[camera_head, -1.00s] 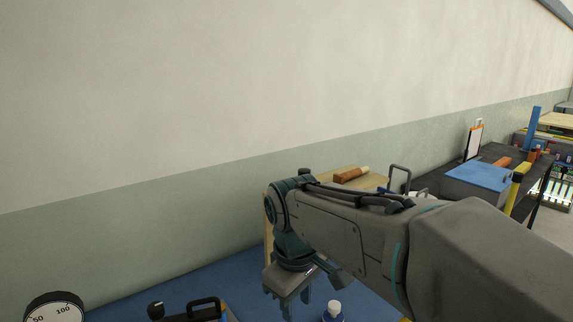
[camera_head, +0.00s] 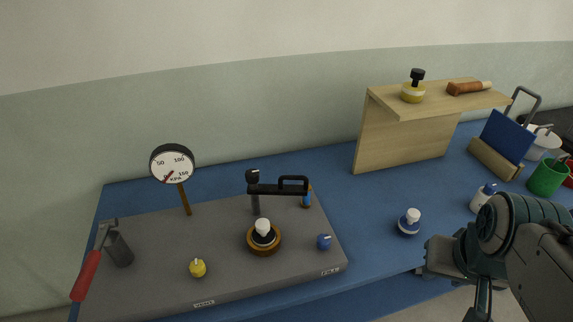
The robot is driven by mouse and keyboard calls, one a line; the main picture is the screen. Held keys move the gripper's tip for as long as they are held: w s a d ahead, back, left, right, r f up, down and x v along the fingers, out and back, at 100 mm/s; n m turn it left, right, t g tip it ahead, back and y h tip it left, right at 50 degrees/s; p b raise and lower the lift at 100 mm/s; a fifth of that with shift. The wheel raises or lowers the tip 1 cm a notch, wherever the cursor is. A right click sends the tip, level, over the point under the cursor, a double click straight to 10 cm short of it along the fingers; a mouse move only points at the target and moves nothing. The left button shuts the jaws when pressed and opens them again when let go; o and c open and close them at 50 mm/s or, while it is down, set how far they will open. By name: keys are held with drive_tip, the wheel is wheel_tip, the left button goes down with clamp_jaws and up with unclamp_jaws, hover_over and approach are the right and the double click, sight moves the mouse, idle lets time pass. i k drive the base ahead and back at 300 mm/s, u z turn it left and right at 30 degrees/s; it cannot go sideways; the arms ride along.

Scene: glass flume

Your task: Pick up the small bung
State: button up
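Several bung-like pieces are in the head view, and I cannot tell for certain which is the small bung. A dark blue and white piece with a white knob (camera_head: 409,222) stands on the blue bench top, right of the grey board. A similar white-topped piece (camera_head: 263,232) sits in a brown ring on the board. A yellow and white piece with a black knob (camera_head: 412,90) stands on the wooden shelf. My gripper (camera_head: 481,306) is at the lower right, in front of the bench and apart from these pieces. Its fingertips are partly cut off and their opening is unclear.
The grey board (camera_head: 225,285) carries a pressure gauge (camera_head: 172,166), a red-handled tool (camera_head: 87,275), a black-handled fitting (camera_head: 278,187), and small yellow (camera_head: 197,268) and blue (camera_head: 323,242) knobs. The wooden shelf (camera_head: 405,145) stands behind. A bottle (camera_head: 481,198) and green cup (camera_head: 546,177) are right.

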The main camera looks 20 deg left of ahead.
sight(263, 235)
drive_tip(key=u, duration=0.75)
drive_tip(key=k, duration=0.25)
drive_tip(key=u, duration=0.4)
drive_tip(key=i, duration=0.3)
drive_tip(key=k, duration=0.55)
drive_tip(key=z, duration=0.45)
drive_tip(key=i, duration=1)
drive_tip(key=u, duration=0.5)
